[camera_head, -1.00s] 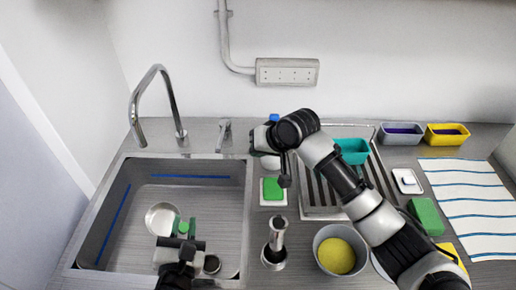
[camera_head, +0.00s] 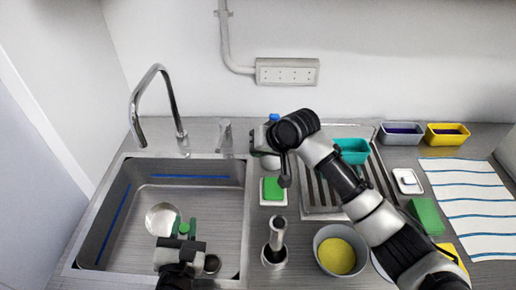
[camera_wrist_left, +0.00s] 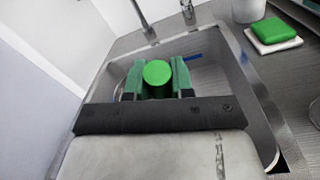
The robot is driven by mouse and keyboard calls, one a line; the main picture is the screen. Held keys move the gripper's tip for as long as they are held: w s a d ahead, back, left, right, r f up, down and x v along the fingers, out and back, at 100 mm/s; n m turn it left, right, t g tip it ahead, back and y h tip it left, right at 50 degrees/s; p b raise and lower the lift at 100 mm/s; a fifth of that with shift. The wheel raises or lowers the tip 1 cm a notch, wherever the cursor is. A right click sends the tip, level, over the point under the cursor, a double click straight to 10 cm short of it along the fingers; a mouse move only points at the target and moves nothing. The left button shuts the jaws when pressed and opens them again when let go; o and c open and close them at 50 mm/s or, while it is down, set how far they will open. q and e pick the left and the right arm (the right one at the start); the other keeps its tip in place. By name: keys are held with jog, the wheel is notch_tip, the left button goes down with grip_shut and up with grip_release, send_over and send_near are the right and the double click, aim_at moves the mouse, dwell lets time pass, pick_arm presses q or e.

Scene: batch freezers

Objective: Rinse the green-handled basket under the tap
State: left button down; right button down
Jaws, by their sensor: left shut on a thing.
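The basket (camera_head: 160,217) is a round, pale metal bowl-like shape low in the left part of the sink. Its green handle (camera_head: 184,229) points back toward me. My left gripper (camera_head: 184,228) is shut on this handle; in the left wrist view the round green handle end (camera_wrist_left: 157,73) sits between the green finger pads. The basket's bowl is mostly hidden in that view. The tap (camera_head: 150,98) is a tall curved metal spout at the sink's back left, with its outlet behind and left of the basket. My right gripper is over the counter right of the sink; its fingertips are unclear.
The sink (camera_head: 215,225) has walls with blue lines. On the right stand a green sponge on a white dish (camera_head: 273,190), a metal cylinder (camera_head: 275,250), a grey bowl with yellow contents (camera_head: 318,258), a ridged drainer (camera_head: 318,208) and a teal tub (camera_head: 352,150). My right arm crosses above.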

aim_at(188, 228)
pick_arm(q)
jog(key=shift+r, duration=0.1)
jog(key=s+d+r, duration=0.1)
jog(key=s+d+r+p, duration=0.1)
jog(key=shift+s+r, duration=0.3)
jog(key=shift+s+d+r, duration=0.55)
jog(key=shift+s+r, duration=0.1)
jog(key=shift+s, duration=0.05)
dwell(1.2)
